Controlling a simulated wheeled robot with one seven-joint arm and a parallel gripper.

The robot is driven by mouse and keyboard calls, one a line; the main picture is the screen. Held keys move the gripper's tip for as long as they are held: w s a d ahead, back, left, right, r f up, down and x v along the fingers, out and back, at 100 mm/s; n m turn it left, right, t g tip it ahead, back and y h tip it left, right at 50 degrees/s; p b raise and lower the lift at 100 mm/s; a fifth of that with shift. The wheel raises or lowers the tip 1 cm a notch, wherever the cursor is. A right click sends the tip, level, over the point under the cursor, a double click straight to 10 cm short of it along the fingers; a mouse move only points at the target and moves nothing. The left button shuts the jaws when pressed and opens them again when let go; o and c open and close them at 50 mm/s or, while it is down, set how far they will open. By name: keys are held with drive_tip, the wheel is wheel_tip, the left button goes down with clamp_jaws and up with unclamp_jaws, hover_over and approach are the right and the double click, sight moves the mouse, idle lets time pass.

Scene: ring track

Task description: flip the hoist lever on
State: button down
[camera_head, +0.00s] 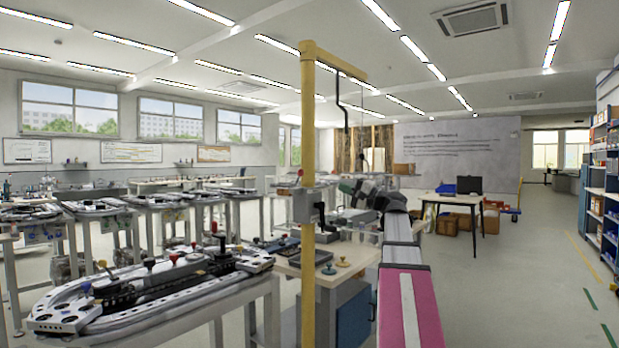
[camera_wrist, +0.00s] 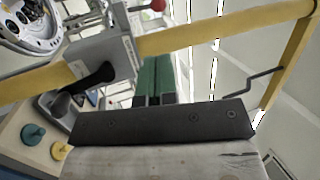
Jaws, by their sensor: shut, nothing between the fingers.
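A grey control box (camera_head: 308,206) is fixed to the yellow hoist post (camera_head: 308,130). A black lever (camera_head: 322,215) sticks out from its front, its end toward the lower right. The wrist view shows the box (camera_wrist: 110,52) and lever (camera_wrist: 97,78) left of my fingers, with the post running across the picture. A red ball (camera_head: 300,173) stands on a stem above the box. My gripper (camera_head: 345,187) has green fingers and is right of the box, higher than the lever and apart from it. In the wrist view my gripper (camera_wrist: 154,62) is shut and empty.
A ring track table (camera_head: 140,300) stands at the left front. A wooden-topped bench (camera_head: 345,258) behind the post carries small knobs, one teal (camera_wrist: 33,133). The hoist's arm (camera_head: 340,65) extends right overhead, with a dark hook (camera_head: 343,105). Open floor (camera_head: 520,290) lies to the right.

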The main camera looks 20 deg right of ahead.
drive_tip(key=x, duration=1.4)
drive_tip(key=shift+a+f, duration=0.1)
drive_tip(key=w+r+g+h, duration=0.1)
drive_tip(key=w+a+r+m+g+h, duration=0.1)
drive_tip(key=h, duration=0.1)
drive_tip(key=shift+a+r+g, duration=0.1)
drive_tip(key=shift+r+g, duration=0.1)
drive_tip(key=shift+g, duration=0.2)
drive_tip(key=w+a+g+h, duration=0.1)
drive_tip(key=w+a+r+g+h, duration=0.1)
drive_tip(key=g+h, duration=0.1)
drive_tip(key=shift+w+m, duration=0.1)
drive_tip(key=shift+m, duration=0.2)
drive_tip(key=shift+w+a+h, duration=0.2)
drive_tip(key=shift+h, duration=0.1)
drive_tip(key=shift+w+a, duration=0.1)
idle(0.5)
